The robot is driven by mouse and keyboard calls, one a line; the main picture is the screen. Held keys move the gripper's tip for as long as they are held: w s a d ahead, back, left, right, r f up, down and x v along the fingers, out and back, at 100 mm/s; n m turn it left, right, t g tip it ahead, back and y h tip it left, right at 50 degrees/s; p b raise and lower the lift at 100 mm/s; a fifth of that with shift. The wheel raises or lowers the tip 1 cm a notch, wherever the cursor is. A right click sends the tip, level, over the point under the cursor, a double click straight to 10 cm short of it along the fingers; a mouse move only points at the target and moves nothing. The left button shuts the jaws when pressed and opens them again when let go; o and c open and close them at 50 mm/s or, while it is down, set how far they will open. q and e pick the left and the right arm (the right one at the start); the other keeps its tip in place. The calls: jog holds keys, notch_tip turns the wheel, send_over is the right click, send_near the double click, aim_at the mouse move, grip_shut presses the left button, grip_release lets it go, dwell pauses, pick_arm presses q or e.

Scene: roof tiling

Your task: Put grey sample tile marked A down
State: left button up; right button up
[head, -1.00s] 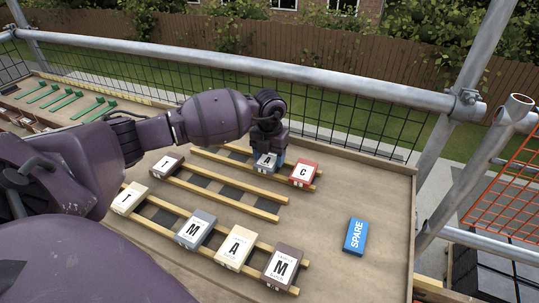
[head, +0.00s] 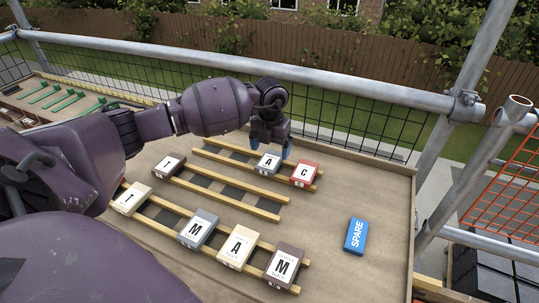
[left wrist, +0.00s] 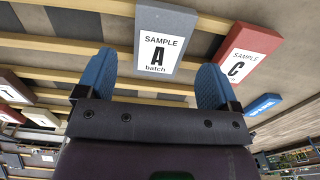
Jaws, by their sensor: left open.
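The grey sample tile marked A (head: 267,164) lies on the far pair of wooden battens (head: 225,159), just left of the red tile marked C (head: 303,174). In the left wrist view the grey tile (left wrist: 157,40) lies beyond the blue fingertips, with the red tile (left wrist: 242,55) to its right. My left gripper (head: 270,150) is open and empty, above and behind the grey tile. Its two blue fingers (left wrist: 157,80) are spread wide and apart from the tile. My right gripper is not in view.
Other lettered tiles lie on the nearer battens, among them a brown M tile (head: 283,267) and a cream A tile (head: 237,248). A blue SPARE block (head: 356,236) lies alone at right on the board. Scaffold rails edge the board; bare board surrounds the block.

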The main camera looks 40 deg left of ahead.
aim_at(271, 160)
pick_arm(q)
notch_tip(271, 160, up, 9)
jog(key=p, duration=0.1)
dwell(0.7)
